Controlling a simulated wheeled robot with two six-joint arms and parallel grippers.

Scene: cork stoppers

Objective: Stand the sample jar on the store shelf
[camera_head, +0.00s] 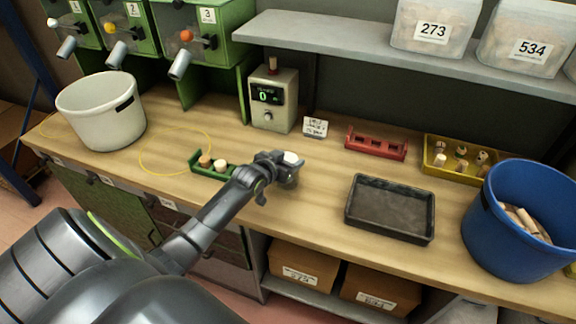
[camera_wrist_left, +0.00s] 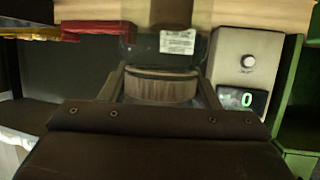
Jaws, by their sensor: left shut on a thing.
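My left gripper (camera_head: 284,170) is over the middle of the workbench, shut on the sample jar. The jar's white lid (camera_head: 292,158) shows at the gripper's tip, and the arm hides most of the rest. A grey shelf (camera_head: 335,41) runs along the back wall above the bench. It bears clear bins labelled 273 (camera_head: 430,40) and 534 (camera_head: 526,55). My right gripper is not in view.
The shelf's left stretch is bare. A green rack (camera_head: 231,177) with stoppers, a display device (camera_head: 273,112), a red rack (camera_head: 376,147), a yellow tray (camera_head: 430,170), a black tray (camera_head: 390,238), a blue bucket (camera_head: 505,240) and a white bucket (camera_head: 100,120) stand on the bench.

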